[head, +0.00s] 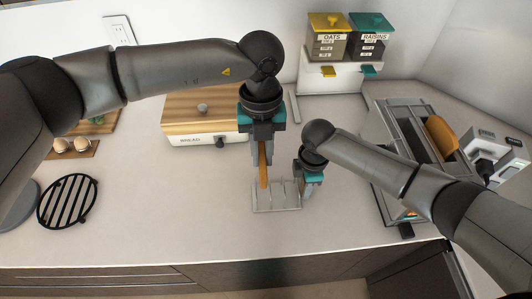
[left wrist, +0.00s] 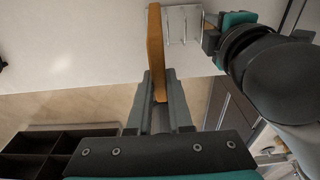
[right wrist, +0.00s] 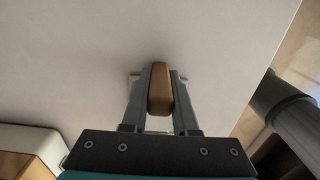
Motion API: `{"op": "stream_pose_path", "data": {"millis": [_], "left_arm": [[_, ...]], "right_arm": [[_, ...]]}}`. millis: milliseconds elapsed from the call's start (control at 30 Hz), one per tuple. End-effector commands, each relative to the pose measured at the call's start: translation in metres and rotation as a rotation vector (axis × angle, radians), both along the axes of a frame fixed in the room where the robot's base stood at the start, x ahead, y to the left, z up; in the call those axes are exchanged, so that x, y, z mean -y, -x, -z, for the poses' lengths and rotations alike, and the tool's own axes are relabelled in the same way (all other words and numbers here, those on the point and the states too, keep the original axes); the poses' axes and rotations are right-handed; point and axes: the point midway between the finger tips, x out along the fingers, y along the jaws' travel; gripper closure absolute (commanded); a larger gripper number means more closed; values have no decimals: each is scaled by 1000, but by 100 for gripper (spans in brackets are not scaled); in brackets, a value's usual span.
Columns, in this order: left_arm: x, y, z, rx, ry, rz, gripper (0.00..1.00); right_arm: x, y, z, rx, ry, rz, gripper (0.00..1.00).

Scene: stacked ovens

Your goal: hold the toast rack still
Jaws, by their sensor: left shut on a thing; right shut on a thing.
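The grey toast rack (head: 277,197) stands on the counter, with several upright dividers; it also shows in the left wrist view (left wrist: 182,25). My left gripper (head: 263,162) is shut on an orange-brown bread slice (head: 263,172), held upright at the rack's left part. The slice shows edge-on in the left wrist view (left wrist: 155,50); I cannot tell whether it touches the rack. My right gripper (head: 305,192) is shut at the rack's right end. A brown piece (right wrist: 160,90) sits between its fingers in the right wrist view; the fingers hide most of the grip.
A bread box (head: 200,130) stands behind the rack to the left. Oats and raisins dispensers (head: 347,45) stand at the back. A toaster (head: 405,130) with a bread slice is at the right. A black round trivet (head: 68,201) lies at the left. The counter between trivet and rack is clear.

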Motion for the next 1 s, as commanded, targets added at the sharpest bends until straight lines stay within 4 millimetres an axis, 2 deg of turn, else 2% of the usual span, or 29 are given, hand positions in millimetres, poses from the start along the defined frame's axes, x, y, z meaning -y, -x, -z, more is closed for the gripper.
{"op": "stream_pose_path", "data": {"millis": [367, 1000], "left_arm": [[0, 0, 3, -3, 1, -2, 100], [0, 0, 53, -3, 0, -4, 100]], "right_arm": [[0, 0, 0, 0, -1, -1, 100], [0, 0, 0, 0, -1, -1, 100]]}}
